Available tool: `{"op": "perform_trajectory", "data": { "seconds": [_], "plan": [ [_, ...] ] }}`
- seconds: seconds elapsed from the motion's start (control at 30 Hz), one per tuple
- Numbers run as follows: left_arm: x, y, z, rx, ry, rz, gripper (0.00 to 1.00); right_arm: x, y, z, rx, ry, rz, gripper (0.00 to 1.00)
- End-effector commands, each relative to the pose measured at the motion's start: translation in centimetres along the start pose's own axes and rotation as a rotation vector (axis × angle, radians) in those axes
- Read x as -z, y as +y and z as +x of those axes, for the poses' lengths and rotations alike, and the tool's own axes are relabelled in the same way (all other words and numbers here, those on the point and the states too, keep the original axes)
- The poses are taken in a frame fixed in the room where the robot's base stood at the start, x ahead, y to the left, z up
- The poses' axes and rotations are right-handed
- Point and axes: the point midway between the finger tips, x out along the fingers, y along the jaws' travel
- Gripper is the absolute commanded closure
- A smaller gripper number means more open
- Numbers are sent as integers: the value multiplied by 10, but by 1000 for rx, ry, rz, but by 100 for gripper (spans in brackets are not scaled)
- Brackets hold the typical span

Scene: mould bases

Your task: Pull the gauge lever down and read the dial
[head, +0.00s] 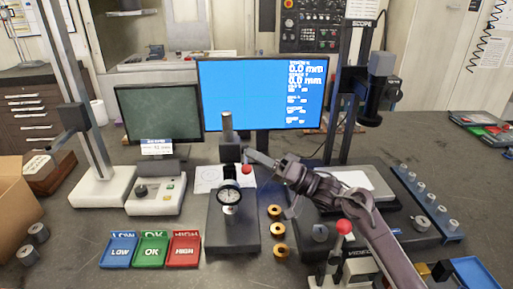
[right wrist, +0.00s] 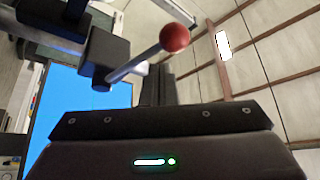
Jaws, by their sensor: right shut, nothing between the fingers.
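The dial gauge (head: 229,194) has a round white face and stands on a dark stand base (head: 232,235); its needle is too small to read. The gauge lever's red ball (head: 246,170) is just right of the stand's post (head: 227,128). In the right wrist view the red ball (right wrist: 175,38) sits on a grey rod (right wrist: 135,64) that slants up from a dark block. My right gripper (head: 252,157) is shut and empty, close by the ball at its upper right in the head view. I see no grip on the ball; whether they touch is unclear. My left gripper is not in view.
Blue, green and red trays (head: 152,250) lie front left. Several brass rings (head: 278,230) lie right of the stand. A blue-screen monitor (head: 262,92) is behind. Bare table lies between the trays and the left-hand cylinders.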

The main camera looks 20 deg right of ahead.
Motion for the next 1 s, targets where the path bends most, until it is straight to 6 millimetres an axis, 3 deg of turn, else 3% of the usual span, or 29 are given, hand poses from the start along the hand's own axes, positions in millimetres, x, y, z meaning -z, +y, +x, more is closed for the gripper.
{"op": "perform_trajectory", "data": {
  "seconds": [1.0],
  "plan": [
    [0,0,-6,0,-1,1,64,-10,6,-4,-5,-6,6,100]
  ]
}}
